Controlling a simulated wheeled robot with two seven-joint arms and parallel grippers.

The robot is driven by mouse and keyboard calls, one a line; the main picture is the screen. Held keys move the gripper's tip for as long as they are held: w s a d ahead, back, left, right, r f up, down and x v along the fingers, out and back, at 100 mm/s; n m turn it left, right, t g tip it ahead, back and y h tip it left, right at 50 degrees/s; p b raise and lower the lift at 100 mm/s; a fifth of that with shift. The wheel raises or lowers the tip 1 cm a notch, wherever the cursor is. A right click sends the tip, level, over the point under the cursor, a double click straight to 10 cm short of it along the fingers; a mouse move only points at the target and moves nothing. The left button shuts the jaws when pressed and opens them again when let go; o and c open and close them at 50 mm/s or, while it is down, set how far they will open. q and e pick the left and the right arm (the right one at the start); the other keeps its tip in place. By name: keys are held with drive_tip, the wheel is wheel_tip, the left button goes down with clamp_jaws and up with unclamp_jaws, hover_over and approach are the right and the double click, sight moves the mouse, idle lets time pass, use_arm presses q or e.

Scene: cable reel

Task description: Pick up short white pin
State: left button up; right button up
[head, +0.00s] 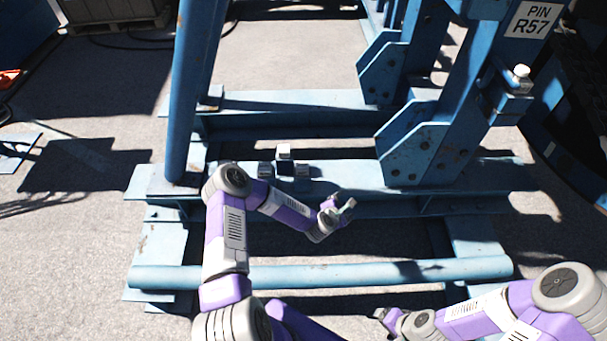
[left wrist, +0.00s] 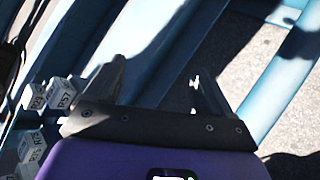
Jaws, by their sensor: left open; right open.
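A small white-topped piece (head: 522,72), perhaps a pin head, stands upright on the blue bracket at the upper right, below a sign reading PIN R57 (head: 533,20). Small pale blocks (head: 284,150) sit together on the blue beam. In the left wrist view, white labelled blocks, one marked R57 (left wrist: 62,93), lie left of the fingers. I cannot tell which piece is the short white pin. My left gripper (head: 340,210) is right of and nearer than the blocks. Its open fingers (left wrist: 160,85) hold nothing visible. My right gripper (head: 386,317) is low in the head view, apart from these pieces.
Blue steel frame beams (head: 330,272) run across the front, with a thick blue post (head: 187,100) at the left and a bolted upright plate (head: 415,148) at the right. A wooden pallet (head: 118,22) stands at the far left. Grey ground (head: 70,240) is clear at the left.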

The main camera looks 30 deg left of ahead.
use_arm(q)
drive_tip(key=w+a+n+y, duration=0.4)
drive_tip(key=a+n, duration=0.5)
drive_tip(key=a, duration=0.2)
drive_tip(key=n+y+b, duration=0.1)
drive_tip(key=n+y, duration=0.2)
drive_tip(key=n, duration=0.3)
approach(302, 167)
drive_tip(key=w+f, duration=0.2)
drive_tip(key=shift+w+a+f, duration=0.25)
drive_tip(key=shift+a+f, duration=0.05)
drive_tip(key=shift+a, duration=0.1)
drive_tip(key=shift+b+x, duration=0.45)
drive_tip(key=shift+x, duration=0.4)
drive_tip(key=b+x, duration=0.1)
drive_tip(key=x, duration=0.2)
drive_tip(key=r+b+x, duration=0.1)
drive_tip(key=x, duration=0.1)
drive_tip(key=shift+w+a+f+b, duration=0.2)
drive_tip(key=shift+w+a+b, duration=0.15)
drive_tip(key=shift+a, duration=0.1)
drive_tip(key=shift+c, duration=0.5)
drive_tip(key=c, duration=1.3)
wheel_tip(302, 167, up, 10)
drive_tip(key=p, duration=0.4)
drive_tip(key=shift+r, duration=0.1)
